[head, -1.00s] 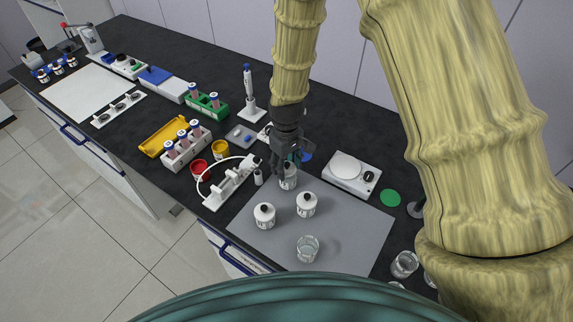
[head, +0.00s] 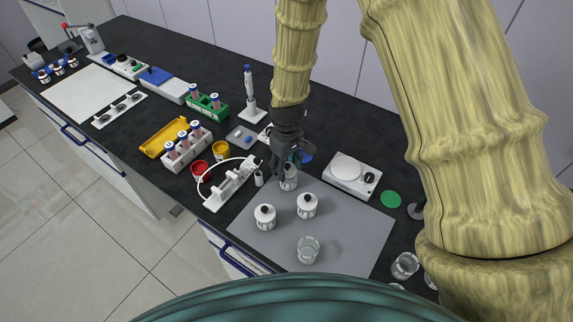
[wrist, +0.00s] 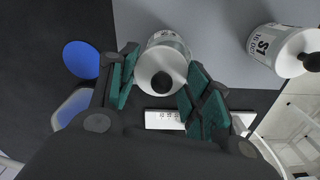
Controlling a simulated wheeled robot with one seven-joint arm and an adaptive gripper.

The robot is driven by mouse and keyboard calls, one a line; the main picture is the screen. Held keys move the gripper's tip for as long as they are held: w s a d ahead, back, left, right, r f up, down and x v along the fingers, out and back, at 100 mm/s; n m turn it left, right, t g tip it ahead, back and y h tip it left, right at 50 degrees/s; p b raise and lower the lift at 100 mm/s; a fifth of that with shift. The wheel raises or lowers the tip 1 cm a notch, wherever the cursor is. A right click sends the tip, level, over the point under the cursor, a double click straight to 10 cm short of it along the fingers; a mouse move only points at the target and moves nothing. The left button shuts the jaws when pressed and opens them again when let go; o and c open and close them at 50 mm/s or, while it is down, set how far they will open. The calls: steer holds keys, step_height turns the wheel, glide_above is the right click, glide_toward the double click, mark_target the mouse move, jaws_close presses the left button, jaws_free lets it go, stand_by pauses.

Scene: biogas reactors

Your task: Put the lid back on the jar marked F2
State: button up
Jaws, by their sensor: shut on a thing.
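My gripper (head: 284,166) points down over the back left part of the grey mat (head: 345,231). In the wrist view its green-padded fingers (wrist: 163,85) are shut on a white lid (wrist: 150,66) with a black knob. The glass jar (wrist: 165,37) shows just behind the lid, and it also shows below my gripper in the head view (head: 288,183). I cannot tell whether the lid rests fully on the jar. The jar's label is too small to read. A second lidded jar, seemingly marked S1 (wrist: 264,45), stands to the right in the wrist view.
Two white-lidded jars (head: 265,217) (head: 307,206) and a glass beaker (head: 308,250) stand on the mat. A white scale (head: 351,176) is to the right. A blue disc (wrist: 81,59) lies close to my gripper. A white rack with a tube (head: 232,184) stands left.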

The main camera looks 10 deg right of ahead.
steer(key=shift+s+d+r, duration=0.1)
steer(key=shift+s+r, duration=0.05)
steer(key=shift+s, duration=0.25)
stand_by(0.7)
steer(key=shift+s+p, duration=0.4)
steer(key=shift+p, duration=0.15)
stand_by(0.7)
stand_by(0.3)
steer(key=o, duration=1.4)
steer(key=shift+o, duration=0.2)
steer(key=shift+r, duration=0.15)
steer(key=shift+r+p, duration=2.55)
steer(key=shift+r, duration=0.8)
